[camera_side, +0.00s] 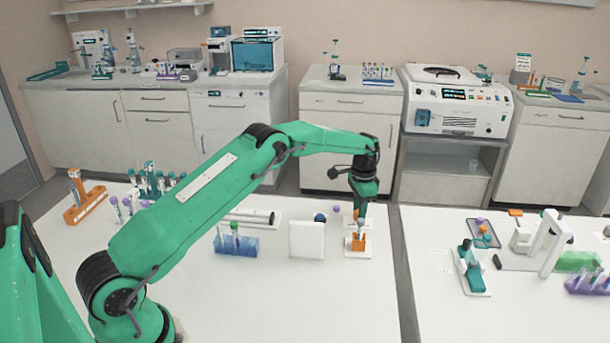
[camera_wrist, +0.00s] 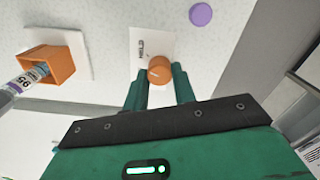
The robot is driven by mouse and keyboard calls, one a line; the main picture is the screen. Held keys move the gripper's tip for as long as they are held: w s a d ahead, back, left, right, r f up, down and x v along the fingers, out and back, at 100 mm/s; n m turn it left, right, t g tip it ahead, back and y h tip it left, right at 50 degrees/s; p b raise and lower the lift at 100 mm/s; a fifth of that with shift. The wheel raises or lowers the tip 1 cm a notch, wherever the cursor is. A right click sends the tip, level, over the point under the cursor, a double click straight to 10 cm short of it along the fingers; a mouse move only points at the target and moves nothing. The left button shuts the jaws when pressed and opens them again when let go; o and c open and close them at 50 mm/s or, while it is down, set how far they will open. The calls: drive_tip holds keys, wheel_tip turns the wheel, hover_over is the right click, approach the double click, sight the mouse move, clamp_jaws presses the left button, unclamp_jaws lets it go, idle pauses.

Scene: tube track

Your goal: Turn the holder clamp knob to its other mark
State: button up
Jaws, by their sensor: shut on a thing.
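In the side view my gripper (camera_side: 361,213) points down behind the orange holder (camera_side: 358,242), and the knob is hidden there.
A purple cap (camera_wrist: 201,14) lies near the plate. In the side view, a white upright block (camera_side: 307,240) and a blue tube rack (camera_side: 237,245) stand left of the holder. A gap between the tables (camera_side: 402,270) runs to its right.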

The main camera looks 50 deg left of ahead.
drive_tip(key=n, duration=0.5)
drive_tip(key=shift+r+n, duration=0.1)
drive_tip(key=shift+n, duration=0.2)
drive_tip(key=n, duration=0.5)
drive_tip(key=shift+n, duration=0.3)
drive_tip(key=o, duration=1)
wheel_tip(320, 180, up, 7)
drive_tip(key=shift+a+r, duration=0.1)
drive_tip(key=shift+r, duration=0.3)
